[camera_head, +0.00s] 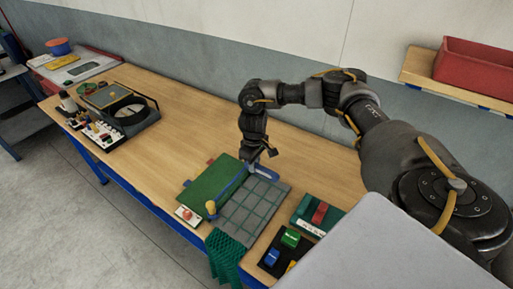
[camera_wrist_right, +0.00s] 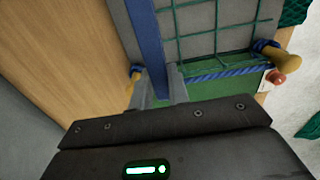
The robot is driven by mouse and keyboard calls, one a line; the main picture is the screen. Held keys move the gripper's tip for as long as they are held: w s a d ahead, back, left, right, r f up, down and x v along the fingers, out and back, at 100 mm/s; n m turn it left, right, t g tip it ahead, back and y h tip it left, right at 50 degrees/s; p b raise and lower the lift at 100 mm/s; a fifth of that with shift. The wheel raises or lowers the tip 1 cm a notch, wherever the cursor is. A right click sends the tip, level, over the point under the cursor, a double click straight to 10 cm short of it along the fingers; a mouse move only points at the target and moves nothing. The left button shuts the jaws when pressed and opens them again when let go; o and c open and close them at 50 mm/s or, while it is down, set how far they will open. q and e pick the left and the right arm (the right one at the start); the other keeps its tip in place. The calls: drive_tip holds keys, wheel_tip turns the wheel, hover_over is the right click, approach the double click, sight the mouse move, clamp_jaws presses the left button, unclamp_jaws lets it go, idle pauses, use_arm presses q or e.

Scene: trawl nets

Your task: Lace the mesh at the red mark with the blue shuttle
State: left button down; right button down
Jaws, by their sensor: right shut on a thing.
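My right gripper (camera_head: 259,158) is at the back edge of the grey board with the green mesh (camera_head: 254,207). In the right wrist view its fingers (camera_wrist_right: 157,90) are shut on the flat blue shuttle (camera_wrist_right: 146,35), which extends over the board. The shuttle also shows in the head view (camera_head: 266,173). The mesh (camera_wrist_right: 217,25) is bordered by a blue rope (camera_wrist_right: 220,73) between two yellowish pegs (camera_wrist_right: 286,60). I cannot make out a red mark on the mesh itself. My left gripper is not in view.
A green panel (camera_head: 207,186) lies left of the mesh, with a red button (camera_head: 187,213) at its front. Right of the mesh are a green case with a red part (camera_head: 320,212) and a black tray (camera_head: 271,267) of coloured blocks. The left-middle tabletop (camera_head: 190,125) is clear.

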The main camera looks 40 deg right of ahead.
drive_tip(key=w, duration=0.1)
drive_tip(key=w+a+b, duration=0.1)
drive_tip(key=w, duration=0.2)
drive_tip(key=shift+w+a+f+b, duration=0.1)
drive_tip(key=shift+w+a+b, duration=0.15)
drive_tip(key=shift+w+b, duration=0.15)
drive_tip(key=w+a+b, duration=0.3)
drive_tip(key=w+b, duration=0.6)
drive_tip(key=w, duration=0.2)
drive_tip(key=shift+a, duration=0.15)
idle(0.4)
